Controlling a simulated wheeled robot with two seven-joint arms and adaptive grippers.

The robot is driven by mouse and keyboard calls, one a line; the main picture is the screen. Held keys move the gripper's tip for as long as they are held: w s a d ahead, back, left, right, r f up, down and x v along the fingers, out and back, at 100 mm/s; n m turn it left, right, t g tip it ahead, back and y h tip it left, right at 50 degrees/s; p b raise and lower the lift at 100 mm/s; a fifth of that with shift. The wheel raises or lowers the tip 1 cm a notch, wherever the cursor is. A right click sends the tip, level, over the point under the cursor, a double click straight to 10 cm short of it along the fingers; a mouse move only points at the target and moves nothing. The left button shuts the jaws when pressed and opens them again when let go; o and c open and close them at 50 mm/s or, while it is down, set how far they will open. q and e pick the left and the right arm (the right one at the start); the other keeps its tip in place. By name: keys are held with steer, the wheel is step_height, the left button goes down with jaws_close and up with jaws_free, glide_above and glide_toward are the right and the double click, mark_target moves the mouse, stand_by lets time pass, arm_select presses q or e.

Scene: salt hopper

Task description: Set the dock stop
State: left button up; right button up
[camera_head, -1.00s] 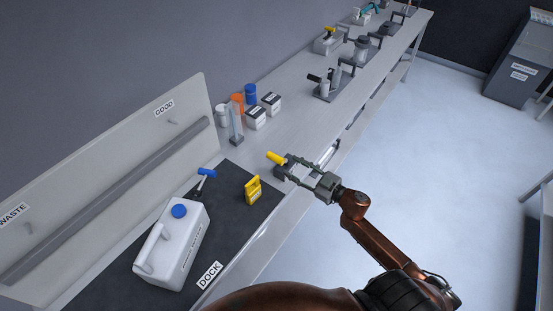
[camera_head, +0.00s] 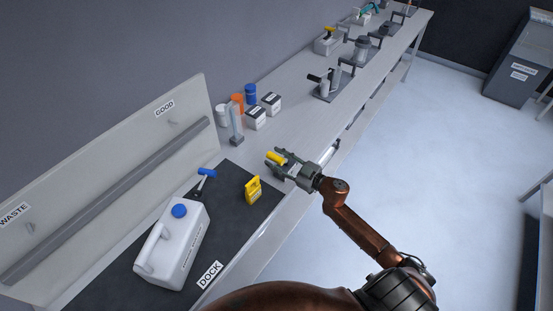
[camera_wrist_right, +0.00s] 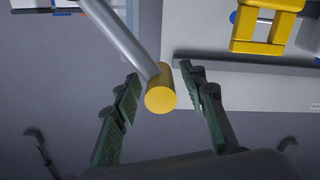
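A lever with a yellow cylindrical grip (camera_head: 274,157) stands at the bench's front edge, just past the dark mat. In the right wrist view its yellow end (camera_wrist_right: 160,97) sits on a grey rod (camera_wrist_right: 122,32). My right gripper (camera_head: 278,160) is at the lever, its fingers on either side of the yellow grip. In the right wrist view the gripper (camera_wrist_right: 165,88) is open, with gaps between the grip and both fingers. The DOCK label (camera_head: 209,275) is on the mat's front edge. My left gripper is not in view.
A white jug with a blue cap (camera_head: 179,211), a yellow clip-like block (camera_head: 253,190) and a blue-handled tool (camera_head: 207,173) are on the dark mat (camera_head: 228,212). A clear cylinder (camera_head: 236,128) and several containers stand behind.

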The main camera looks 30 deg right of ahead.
jaws_close()
stand_by(0.6)
